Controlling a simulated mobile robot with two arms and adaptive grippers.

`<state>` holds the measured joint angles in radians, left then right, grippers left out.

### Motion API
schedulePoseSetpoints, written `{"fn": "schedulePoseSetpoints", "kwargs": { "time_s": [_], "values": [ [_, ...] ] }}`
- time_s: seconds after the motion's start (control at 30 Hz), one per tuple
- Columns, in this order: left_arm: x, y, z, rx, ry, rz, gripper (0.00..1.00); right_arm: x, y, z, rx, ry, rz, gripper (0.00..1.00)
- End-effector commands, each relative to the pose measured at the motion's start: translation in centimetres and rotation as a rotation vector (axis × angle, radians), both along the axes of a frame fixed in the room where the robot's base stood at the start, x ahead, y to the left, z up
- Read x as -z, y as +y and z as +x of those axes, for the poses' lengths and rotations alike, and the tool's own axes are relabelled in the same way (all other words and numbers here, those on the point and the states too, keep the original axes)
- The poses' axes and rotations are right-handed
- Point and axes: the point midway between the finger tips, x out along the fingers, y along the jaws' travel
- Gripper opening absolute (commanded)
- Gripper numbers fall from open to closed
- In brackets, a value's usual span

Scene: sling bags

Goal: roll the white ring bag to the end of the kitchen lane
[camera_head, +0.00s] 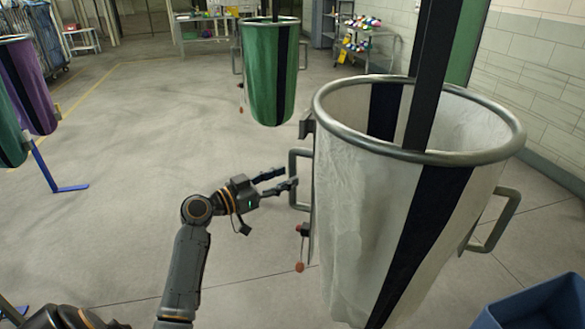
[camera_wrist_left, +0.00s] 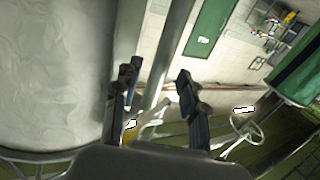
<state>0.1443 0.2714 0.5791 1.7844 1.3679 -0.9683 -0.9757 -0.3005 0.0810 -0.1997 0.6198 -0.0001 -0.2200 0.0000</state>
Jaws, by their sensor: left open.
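The white ring bag (camera_head: 345,190), with a dark stripe and a steel ring (camera_head: 420,157) at its top, hangs at the right of the head view. It also fills the left of the left wrist view (camera_wrist_left: 50,70). A grey bar handle (camera_head: 293,160) stands out from its left side. My left gripper (camera_head: 287,179) is open and empty beside this handle. In the left wrist view, the two fingers (camera_wrist_left: 155,85) are apart, with a grey bar running behind and between them. I cannot tell whether the handle lies between the fingertips. My right gripper is not in view.
A green ring bag (camera_head: 257,75) hangs farther back; a purple bag (camera_head: 30,88) hangs at the left edge. A blue bin (camera_head: 535,305) stands at the lower right. A wall (camera_head: 535,70) runs along the right. The floor at left centre is clear.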

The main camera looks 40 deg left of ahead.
Motion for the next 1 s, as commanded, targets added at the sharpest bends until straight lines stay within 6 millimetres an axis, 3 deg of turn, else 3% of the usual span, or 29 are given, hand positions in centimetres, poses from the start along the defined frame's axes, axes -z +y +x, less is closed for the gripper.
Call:
{"fn": "schedulePoseSetpoints", "kwargs": {
  "time_s": [0.2, 0.57, 0.6, 0.8, 1.0],
  "values": [
    [-0.1, -0.9, 2.6, 0.0, -0.001, -0.001, 0.42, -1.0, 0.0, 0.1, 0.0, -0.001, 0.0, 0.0],
    [0.1, -1.1, 3.2, -0.001, 0.001, 0.0, 0.42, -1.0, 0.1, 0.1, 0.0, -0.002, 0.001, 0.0],
    [0.1, -1.1, 3.2, -0.001, 0.001, 0.0, 0.4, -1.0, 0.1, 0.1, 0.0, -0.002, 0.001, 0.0],
    [0.1, -1.1, 3.1, -0.001, 0.001, 0.0, 0.0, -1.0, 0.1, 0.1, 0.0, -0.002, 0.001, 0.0],
    [0.1, -1.1, 3.1, -0.001, 0.001, 0.0, 0.0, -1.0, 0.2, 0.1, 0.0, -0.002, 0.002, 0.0]
  ]
}}
